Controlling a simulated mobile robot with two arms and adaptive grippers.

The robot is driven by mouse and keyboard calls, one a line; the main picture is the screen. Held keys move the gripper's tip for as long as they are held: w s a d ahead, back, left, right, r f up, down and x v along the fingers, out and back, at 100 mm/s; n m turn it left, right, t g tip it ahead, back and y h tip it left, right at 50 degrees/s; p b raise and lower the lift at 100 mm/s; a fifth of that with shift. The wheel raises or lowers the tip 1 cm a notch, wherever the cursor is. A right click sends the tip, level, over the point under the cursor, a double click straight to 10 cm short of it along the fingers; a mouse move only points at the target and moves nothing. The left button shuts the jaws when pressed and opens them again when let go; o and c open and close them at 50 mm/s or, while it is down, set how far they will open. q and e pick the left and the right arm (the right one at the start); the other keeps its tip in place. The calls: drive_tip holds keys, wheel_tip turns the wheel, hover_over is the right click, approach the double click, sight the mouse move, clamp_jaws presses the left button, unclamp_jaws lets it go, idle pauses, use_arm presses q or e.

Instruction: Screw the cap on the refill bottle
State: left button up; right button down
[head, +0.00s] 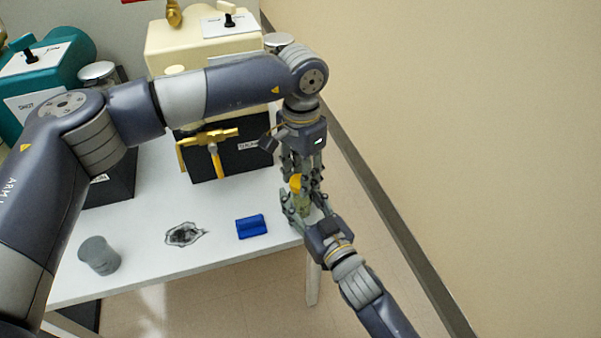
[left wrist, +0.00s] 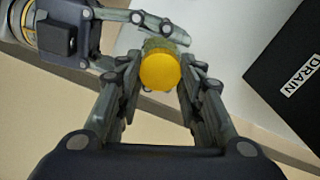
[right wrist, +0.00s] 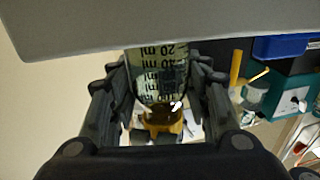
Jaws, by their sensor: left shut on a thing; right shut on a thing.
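The yellow cap (head: 296,183) sits at the mouth end of the clear refill bottle (head: 303,204), near the table's right edge. My left gripper (head: 299,176) comes from above, shut on the cap; in the left wrist view the cap (left wrist: 160,72) lies between its fingertips, with part of the bottle (left wrist: 157,45) behind it. My right gripper (head: 298,208) is shut around the bottle from the near side. In the right wrist view the bottle (right wrist: 160,72) shows ml markings, with the cap (right wrist: 163,121) against its end. The thread is hidden.
A cream and black unit with a yellow handle (head: 214,150) stands behind, a teal one (head: 80,55) at left. Floor is free at right.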

use_arm(q)
drive_tip(key=shift+m, duration=0.7)
drive_tip(key=o, duration=0.7)
drive_tip(key=shift+r, duration=2.25)
drive_tip(key=shift+c, duration=0.5)
